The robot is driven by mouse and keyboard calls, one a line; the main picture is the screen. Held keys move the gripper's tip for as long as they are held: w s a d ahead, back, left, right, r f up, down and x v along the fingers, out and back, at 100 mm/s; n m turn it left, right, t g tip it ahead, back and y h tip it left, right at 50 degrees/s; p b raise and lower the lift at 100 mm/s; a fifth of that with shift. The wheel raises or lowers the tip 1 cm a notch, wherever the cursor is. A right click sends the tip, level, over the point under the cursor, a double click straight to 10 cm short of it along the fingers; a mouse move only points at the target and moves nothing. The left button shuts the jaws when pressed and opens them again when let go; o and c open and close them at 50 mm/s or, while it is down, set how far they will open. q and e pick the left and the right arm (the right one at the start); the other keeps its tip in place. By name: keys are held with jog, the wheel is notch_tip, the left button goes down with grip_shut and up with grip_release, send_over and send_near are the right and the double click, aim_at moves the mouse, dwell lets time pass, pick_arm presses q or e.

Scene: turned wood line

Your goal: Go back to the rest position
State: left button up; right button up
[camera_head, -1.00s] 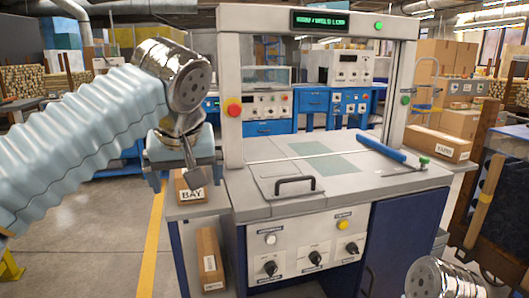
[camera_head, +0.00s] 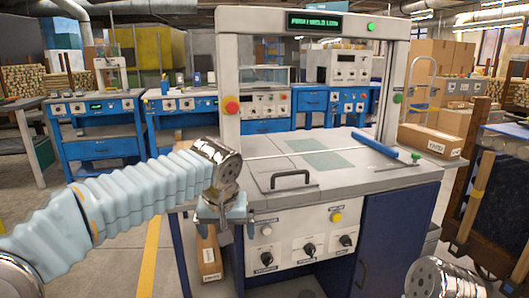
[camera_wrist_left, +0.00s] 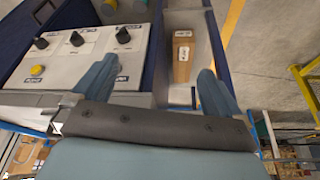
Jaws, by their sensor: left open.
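My left arm comes in from the left. Its gripper (camera_head: 238,235) hangs low at the left front corner of the machine, beside the control panel. In the left wrist view the two pale blue fingers (camera_wrist_left: 157,85) are spread apart with nothing between them gripped. A cardboard box (camera_head: 208,257) sits low to the left of the panel, and it shows beyond the fingers in the wrist view (camera_wrist_left: 182,56). Of my right arm only a shiny round joint shows at the lower right; its gripper is out of view.
The machine's grey worktop (camera_head: 370,180) carries a black handle (camera_head: 290,178) and a blue bar (camera_head: 374,145). Its control panel (camera_head: 305,243) has knobs and buttons close to my left gripper. A cardboard box (camera_head: 430,140) lies at right. Open floor with a yellow line (camera_head: 150,255) is at left.

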pick_arm(q)
notch_tip(320, 180, down, 27)
jog(key=s+d+m+g+h, duration=0.1)
jog(key=s+d+g+h, duration=0.1)
jog(key=g+h, duration=0.1)
jog(key=s+a+f+n, duration=0.1)
jog(key=s+a+f, duration=0.1)
jog(key=s+f, duration=0.7)
jog(key=s+a+f+n+h, duration=0.1)
jog(key=s+f, duration=0.9)
jog(key=f, duration=0.1)
jog(key=shift+s+a+f+g, duration=0.2)
jog(key=shift+a+g, duration=0.1)
jog(key=shift+a, duration=0.1)
